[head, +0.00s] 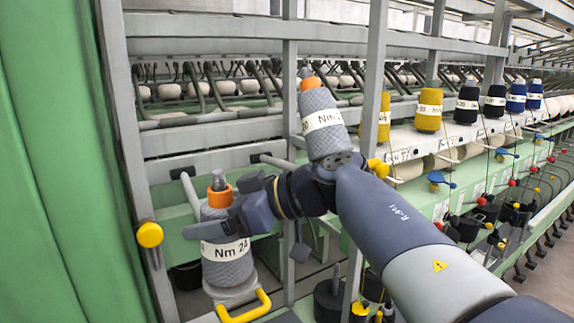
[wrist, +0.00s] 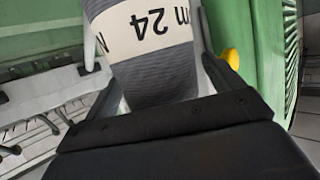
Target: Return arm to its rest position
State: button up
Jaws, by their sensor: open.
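My gripper (head: 210,213) is at the lower left in the head view, at the end of my arm. Its fingers reach around a grey yarn bobbin (head: 227,262) with an orange top and a white "Nm 24" label. This bobbin stands upright. In the wrist view the same bobbin (wrist: 155,75) lies between the two open fingers (wrist: 160,60), with its label upside down. I cannot tell whether a finger touches it. A second grey bobbin (head: 323,124) with an orange top stands slightly tilted behind my arm, its lower part hidden by the arm.
Grey frame posts (head: 290,90) stand close behind my arm. A green panel (head: 60,160) and a yellow knob (head: 150,234) are at the left. A yellow handle (head: 245,309) is below the near bobbin. Yellow (head: 429,108), black and blue bobbins line a rail at the right.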

jog(key=b+v, duration=0.1)
jog(key=v, duration=0.9)
jog(key=x, duration=0.3)
jog(key=p+x, duration=0.1)
jog(key=x, duration=0.3)
jog(key=r+x, duration=0.1)
jog(key=x, duration=0.2)
jog(key=shift+a+f, duration=0.1)
jog(key=shift+a, duration=0.35)
jog(key=r, duration=0.5)
jog(key=r+p, duration=0.1)
jog(key=r, duration=0.2)
jog(key=shift+s+d+r, duration=0.15)
jog(key=shift+d+r, duration=0.1)
jog(key=s+d, duration=0.3)
jog(key=s, duration=0.2)
jog(key=shift+s+d, duration=0.15)
jog(key=shift+s, duration=0.1)
